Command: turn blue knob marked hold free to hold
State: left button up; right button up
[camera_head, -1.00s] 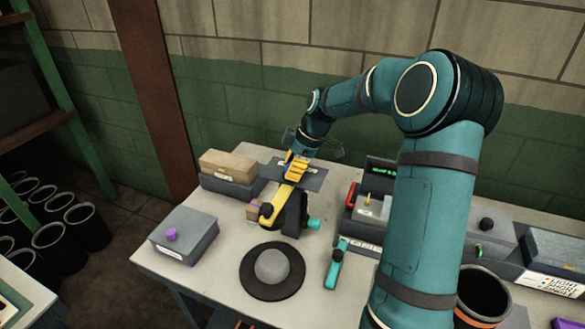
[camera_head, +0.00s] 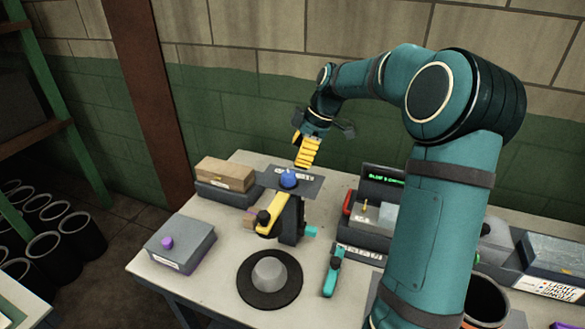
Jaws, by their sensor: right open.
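The blue knob (camera_head: 288,179) stands on a dark grey plate (camera_head: 312,188) at the back of the table. Its marking is too small to read. My right gripper (camera_head: 305,153), with yellow fingers, is above and slightly to the right of the knob, apart from it and holding nothing. It is open. The knob is in plain view, with the yellow-and-black fixture in front of it. My left gripper is not in view.
A yellow-and-black fixture (camera_head: 265,222) stands in front of the plate. A grey box with a purple knob (camera_head: 167,243) is at left, a brown block (camera_head: 226,173) behind it. A black disc with a grey dome (camera_head: 269,272) lies in front. A device with a green display (camera_head: 384,178) is at right.

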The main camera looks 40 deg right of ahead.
jog(key=shift+v, duration=2.05)
